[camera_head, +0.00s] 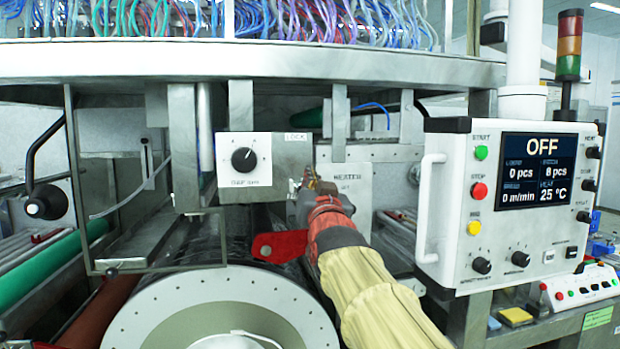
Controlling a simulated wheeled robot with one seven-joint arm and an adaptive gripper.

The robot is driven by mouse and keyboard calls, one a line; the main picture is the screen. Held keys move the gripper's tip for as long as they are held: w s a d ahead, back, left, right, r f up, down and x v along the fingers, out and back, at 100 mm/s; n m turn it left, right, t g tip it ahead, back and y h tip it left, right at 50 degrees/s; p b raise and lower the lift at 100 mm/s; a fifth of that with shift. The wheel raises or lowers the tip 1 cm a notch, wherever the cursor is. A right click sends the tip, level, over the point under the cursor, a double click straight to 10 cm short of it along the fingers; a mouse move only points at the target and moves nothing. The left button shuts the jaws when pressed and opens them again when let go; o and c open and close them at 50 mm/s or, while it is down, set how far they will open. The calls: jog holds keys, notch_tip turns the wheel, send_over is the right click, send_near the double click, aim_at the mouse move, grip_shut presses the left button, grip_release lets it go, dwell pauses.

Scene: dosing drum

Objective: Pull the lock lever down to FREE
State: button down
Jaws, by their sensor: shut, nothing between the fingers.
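The LOCK label (297,137) is on the right part of a grey plate, beside a white panel with a black knob (243,160). My gripper (308,182) is just below the label, at the plate's lower right edge. Its fingers are shut, with nothing seen between them. My arm, in a yellowish sleeve with a red wrist, comes up from the lower right. No FREE mark is readable.
A large drum (217,312) with a pale end face lies below. A red plate (279,245) with a hole is left of my wrist. A HEATER box (351,190) stands close behind. A control panel (521,200) reading OFF is at right.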

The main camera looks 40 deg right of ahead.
jog(key=shift+s+a+f+b, duration=0.15)
jog(key=shift+s+f+b, duration=0.05)
jog(key=shift+f+b, duration=0.7)
